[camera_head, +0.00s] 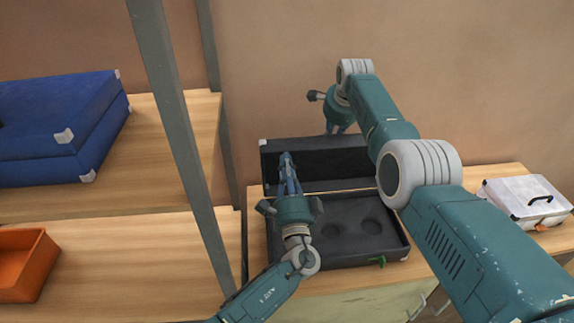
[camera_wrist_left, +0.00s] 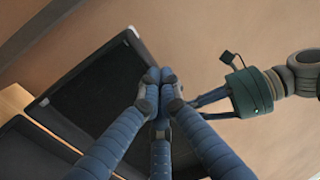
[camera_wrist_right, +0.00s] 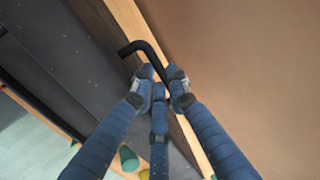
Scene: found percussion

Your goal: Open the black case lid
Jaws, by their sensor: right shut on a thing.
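The black case (camera_head: 335,252) lies on the wooden table with its dark interior and round recesses showing. Its lid (camera_head: 345,163) stands raised at the back, inner face toward me; it also shows in the left wrist view (camera_wrist_left: 90,95). My left gripper (camera_head: 286,157) is in front of the lid, fingertips together (camera_wrist_left: 160,76) and nothing seen between them.
A white case (camera_head: 525,200) stands to the right. A blue case (camera_head: 60,125) sits on the left shelf, above an orange tray (camera_head: 25,262). A grey upright post (camera_head: 180,130) stands left of the black case. The wall is close behind.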

